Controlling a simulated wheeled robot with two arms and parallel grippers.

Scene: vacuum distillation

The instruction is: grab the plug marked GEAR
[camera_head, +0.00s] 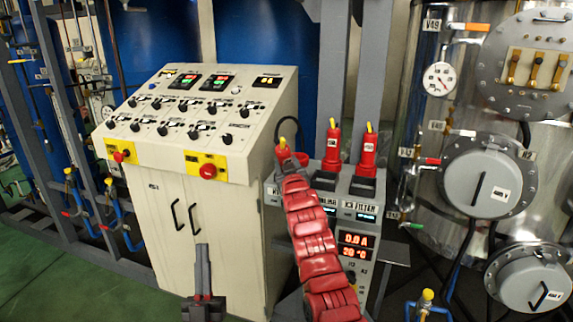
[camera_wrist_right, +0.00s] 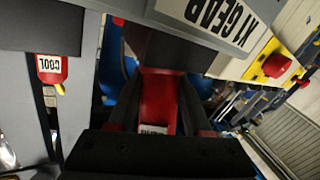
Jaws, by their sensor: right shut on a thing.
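The red plug (camera_wrist_right: 158,100) is between the fingers of my right gripper (camera_wrist_right: 157,118) in the right wrist view, by the panel label X1 GEAR (camera_wrist_right: 213,18). The plug's own white tag is partly hidden, so its word is unreadable. In the head view, its red top with a yellow cable end (camera_head: 283,150) shows at the tip of my red right arm, which hides the socket. My right gripper is shut on this plug. I cannot tell whether the plug is still seated. My left gripper (camera_head: 203,252) is low in front of the beige cabinet, its fingers together and empty.
Two more red plugs (camera_head: 332,150) (camera_head: 369,152) stand upright in the grey power unit (camera_head: 351,190), right of my arm. A plug tagged COOL (camera_wrist_right: 50,70) shows in the wrist view. The beige control cabinet (camera_head: 190,215) stands left, a steel vessel (camera_head: 470,180) right.

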